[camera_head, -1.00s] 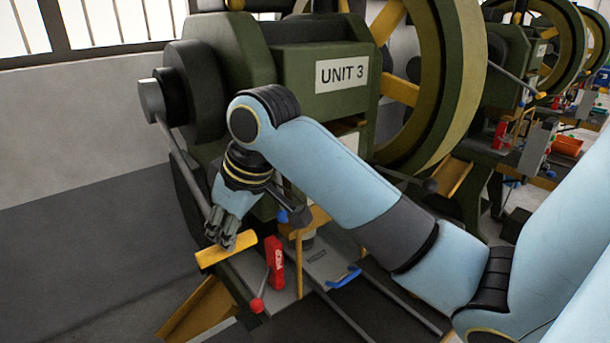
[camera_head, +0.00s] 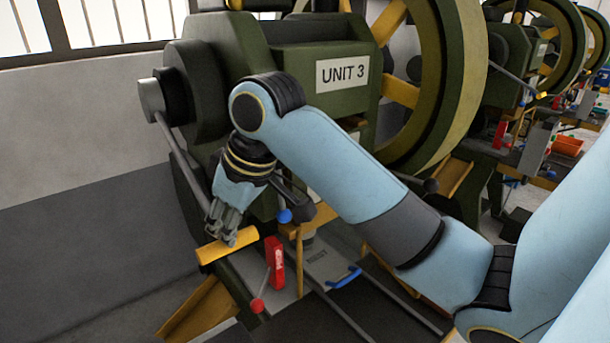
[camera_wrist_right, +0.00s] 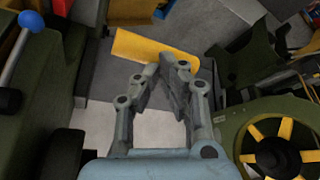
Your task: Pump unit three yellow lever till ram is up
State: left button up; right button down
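The yellow lever handle (camera_head: 226,246) is a thick bar at the lower front of the press marked UNIT 3 (camera_head: 343,73). My right gripper (camera_head: 226,236) reaches down to it from above, with its fingertips at the bar's upper side. In the right wrist view the yellow handle (camera_wrist_right: 150,52) runs crosswise just beyond the fingertips of my right gripper (camera_wrist_right: 165,68). The fingertips are close together, and I cannot tell whether they touch or clamp the bar. The ram is not clearly visible behind my right arm. My left gripper is not in view.
A blue knob (camera_head: 284,215) and a blue handle (camera_head: 344,277) are nearby. The big flywheel (camera_head: 447,70) rises behind my right arm.

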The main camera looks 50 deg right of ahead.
jog(key=shift+s+f, duration=0.1)
jog(key=shift+f, duration=0.05)
jog(key=shift+d+b+x, duration=0.2)
jog(key=shift+b+x, duration=0.2)
jog(key=shift+x, duration=0.55)
jog(key=shift+d+b+x, duration=0.2)
jog(key=shift+b+x, duration=0.2)
jog(key=shift+x, duration=0.55)
jog(key=shift+d+b+x, duration=0.2)
jog(key=shift+b+x, duration=0.2)
jog(key=shift+x, duration=0.55)
jog(key=shift+f, duration=0.2)
jog(key=shift+w+d+f+b, duration=0.15)
jog(key=shift+w+f+b, duration=0.6)
jog(key=shift+f, duration=0.35)
jog(key=shift+w+d+f+b, duration=0.2)
jog(key=shift+w+f+b, duration=0.3)
jog(key=shift+w+f, duration=0.5)
jog(key=shift+s, duration=0.1)
